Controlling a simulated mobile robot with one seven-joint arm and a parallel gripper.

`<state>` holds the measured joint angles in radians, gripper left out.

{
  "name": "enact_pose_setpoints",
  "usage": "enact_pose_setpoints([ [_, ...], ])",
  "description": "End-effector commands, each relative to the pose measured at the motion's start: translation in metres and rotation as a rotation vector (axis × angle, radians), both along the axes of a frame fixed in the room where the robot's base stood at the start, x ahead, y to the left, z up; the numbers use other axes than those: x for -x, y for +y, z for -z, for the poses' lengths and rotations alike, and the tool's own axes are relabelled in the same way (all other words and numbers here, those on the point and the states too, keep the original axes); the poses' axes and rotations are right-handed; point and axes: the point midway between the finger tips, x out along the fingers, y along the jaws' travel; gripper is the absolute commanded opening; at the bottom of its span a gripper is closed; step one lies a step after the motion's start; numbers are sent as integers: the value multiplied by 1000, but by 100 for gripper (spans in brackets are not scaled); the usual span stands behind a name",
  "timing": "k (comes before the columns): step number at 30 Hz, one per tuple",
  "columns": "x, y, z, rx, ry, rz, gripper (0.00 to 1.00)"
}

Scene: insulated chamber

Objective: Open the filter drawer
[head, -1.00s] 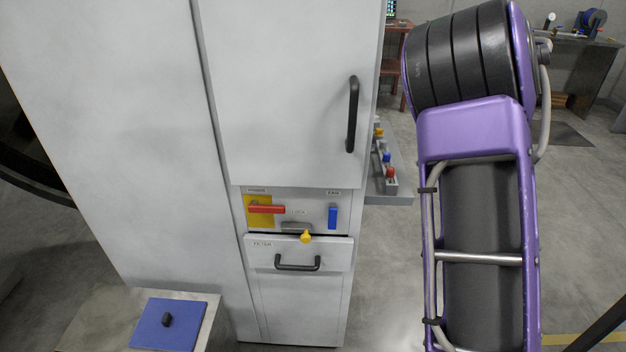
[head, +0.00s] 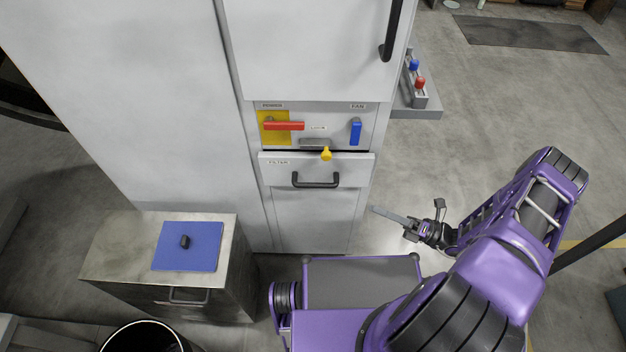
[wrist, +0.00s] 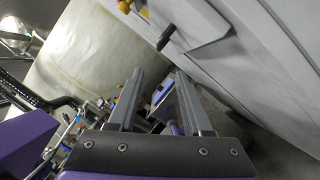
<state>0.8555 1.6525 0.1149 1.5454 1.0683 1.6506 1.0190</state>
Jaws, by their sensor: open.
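The filter drawer (head: 347,170), a pale panel labelled FILTER, is low in the tall cabinet and looks shut. Its black bar handle (head: 316,184) is on the front; it also shows in the wrist view (wrist: 166,38). A yellow knob (head: 326,154) on a grey latch piece sits at the drawer's top edge, below a LOCK label. My gripper (head: 372,209) is to the right of and lower than the handle in the head view, apart from it. In the wrist view its two fingers (wrist: 159,73) stand open and empty, with the handle beyond them.
Above the drawer are a red power lever (head: 285,126) and a blue fan switch (head: 355,132). A ledge with coloured knobs (head: 417,100) juts from the cabinet's right side. A metal side cabinet (head: 130,245) with a blue mat stands left. Floor to the right is open.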

Motion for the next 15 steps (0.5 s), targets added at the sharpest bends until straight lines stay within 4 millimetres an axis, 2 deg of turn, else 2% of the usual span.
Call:
enact_pose_setpoints([
  [5, -6, 14, -5, -15, 3, 8, 50],
  [15, -30, 80, -21, -11, 1, 4, 50],
])
